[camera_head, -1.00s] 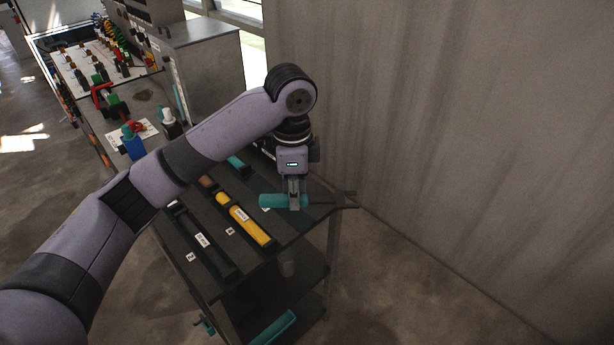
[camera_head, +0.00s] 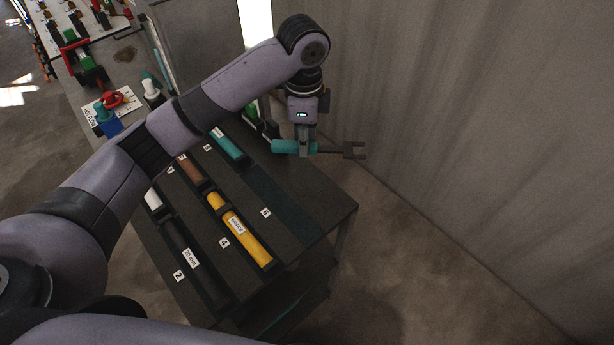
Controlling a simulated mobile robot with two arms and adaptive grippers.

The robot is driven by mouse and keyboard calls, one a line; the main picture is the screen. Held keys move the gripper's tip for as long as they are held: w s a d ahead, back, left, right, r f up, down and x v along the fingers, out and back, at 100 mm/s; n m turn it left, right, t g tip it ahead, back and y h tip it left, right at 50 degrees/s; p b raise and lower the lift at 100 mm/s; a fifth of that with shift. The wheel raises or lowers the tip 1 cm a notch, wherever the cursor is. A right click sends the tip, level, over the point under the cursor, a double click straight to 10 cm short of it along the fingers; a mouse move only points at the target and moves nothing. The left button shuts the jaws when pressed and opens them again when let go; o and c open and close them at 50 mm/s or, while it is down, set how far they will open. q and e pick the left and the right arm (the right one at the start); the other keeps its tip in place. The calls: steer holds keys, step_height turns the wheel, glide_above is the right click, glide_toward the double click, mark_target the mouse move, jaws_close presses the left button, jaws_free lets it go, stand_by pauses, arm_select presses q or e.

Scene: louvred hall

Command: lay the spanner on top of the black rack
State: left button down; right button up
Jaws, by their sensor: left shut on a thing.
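The spanner has a teal handle (camera_head: 285,147) and a dark shaft ending in an open jaw (camera_head: 355,150) at the right. My left gripper (camera_head: 304,151) points down and is shut on the spanner near the shaft end of the handle. The spanner lies about level, held above the far right edge of the black rack (camera_head: 318,222), with its jaw out past that edge towards the wall. The rack's flat top has numbered strips, and the strip nearest the spanner is bare. My right gripper is not in view.
On the rack lie a yellow labelled bar (camera_head: 247,240), a black labelled bar (camera_head: 196,264), a brown piece (camera_head: 190,168) and a teal bar (camera_head: 227,145). A ribbed wall (camera_head: 480,150) stands at the right. A bench with a red valve wheel (camera_head: 110,99) is at the upper left.

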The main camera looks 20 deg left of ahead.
arm_select(q)
step_height(320, 180, down, 5)
steer(key=p, duration=0.2)
glide_above(304, 187)
step_height(304, 187, down, 4)
steer(key=shift+f, duration=0.55)
step_height(304, 187, down, 3)
steer(key=shift+f, duration=0.65)
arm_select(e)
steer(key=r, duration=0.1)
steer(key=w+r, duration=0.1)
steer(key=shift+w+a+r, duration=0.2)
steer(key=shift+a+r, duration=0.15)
arm_select(q)
steer(key=c, duration=1.4)
jaws_free()
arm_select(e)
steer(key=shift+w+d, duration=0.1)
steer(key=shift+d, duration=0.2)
